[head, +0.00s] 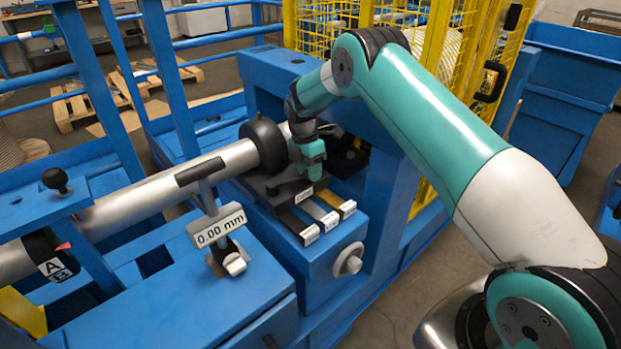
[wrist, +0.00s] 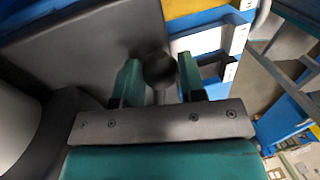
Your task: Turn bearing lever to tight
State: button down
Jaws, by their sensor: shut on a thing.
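My gripper (head: 312,172) is at the dark bearing block (head: 285,186) beside the shaft's black collar. In the wrist view my gripper (wrist: 160,80) has its two green fingers on either side of a dark round lever knob (wrist: 158,68) on a thin stem. The fingers are shut on this knob. The knob and its lever are hidden behind my gripper in the head view. A small white label (head: 304,195) sits on the block's front face; its word is too small to read, so I cannot tell the lever's setting.
A silver shaft (head: 130,205) runs left from the black collar (head: 264,145). A gauge reads 0.00 mm (head: 217,228). A blue frame post (head: 385,200) stands close on the right.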

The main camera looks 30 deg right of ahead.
jog(key=shift+w+a+n+h, duration=0.15)
jog(key=shift+w+a+n, duration=0.05)
jog(key=shift+w+n, duration=0.55)
jog(key=shift+w+a+n+h, duration=0.15)
jog(key=shift+w+n, duration=0.45)
jog(key=shift+n, duration=0.15)
jog(key=shift+r, duration=0.1)
jog(key=c, duration=0.7)
grip_release()
jog(key=shift+w+r, duration=0.1)
jog(key=shift+r, duration=0.2)
jog(key=p+v, duration=0.5)
jog(key=v, duration=0.3)
jog(key=p+v, duration=0.5)
jog(key=v, duration=0.3)
jog(key=shift+r, duration=0.45)
